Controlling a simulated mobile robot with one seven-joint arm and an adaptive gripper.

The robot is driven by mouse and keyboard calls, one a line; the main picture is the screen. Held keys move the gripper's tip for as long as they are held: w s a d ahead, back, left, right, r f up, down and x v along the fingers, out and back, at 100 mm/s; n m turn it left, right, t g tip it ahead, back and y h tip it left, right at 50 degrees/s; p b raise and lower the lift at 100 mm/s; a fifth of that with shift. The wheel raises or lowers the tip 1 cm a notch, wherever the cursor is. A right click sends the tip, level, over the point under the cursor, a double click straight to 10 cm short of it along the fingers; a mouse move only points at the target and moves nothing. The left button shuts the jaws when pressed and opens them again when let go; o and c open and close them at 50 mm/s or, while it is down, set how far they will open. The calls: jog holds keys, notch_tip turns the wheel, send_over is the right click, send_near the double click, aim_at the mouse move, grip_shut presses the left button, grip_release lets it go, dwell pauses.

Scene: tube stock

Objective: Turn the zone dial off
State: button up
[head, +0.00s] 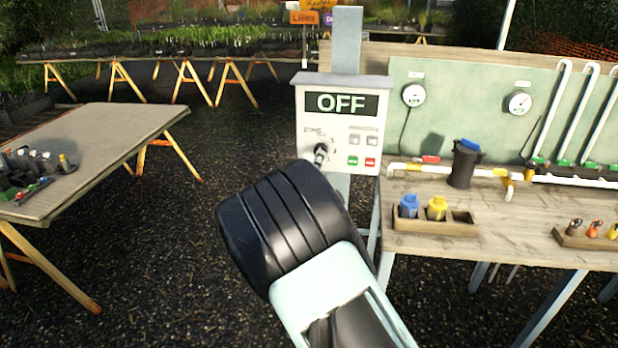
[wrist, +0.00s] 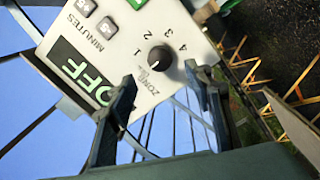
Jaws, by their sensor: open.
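The zone dial (wrist: 160,57) is a round black knob on a white control box (head: 340,110), with the numbers 1 to 4 around one side. Its pale pointer mark appears to face the word ZONE, though the mark is small. The box's display (head: 341,103) reads OFF, and part of that display shows in the wrist view (wrist: 82,70). In the head view the dial (head: 320,153) is just above my black wrist housing. My gripper (wrist: 160,100) is open and empty, its fingers spread below the dial in the wrist view. The housing hides the fingers in the head view.
Green and red buttons (head: 361,161) sit right of the dial. A wooden bench (head: 520,205) to the right holds a dark cup (head: 464,164), pipes and a tray with blue and yellow bottles. Another table (head: 100,150) stands left. Gravel floor between is open.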

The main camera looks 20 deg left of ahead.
jog(key=s, duration=0.5)
jog(key=shift+s+d+f, duration=0.1)
jog(key=shift+d, duration=0.3)
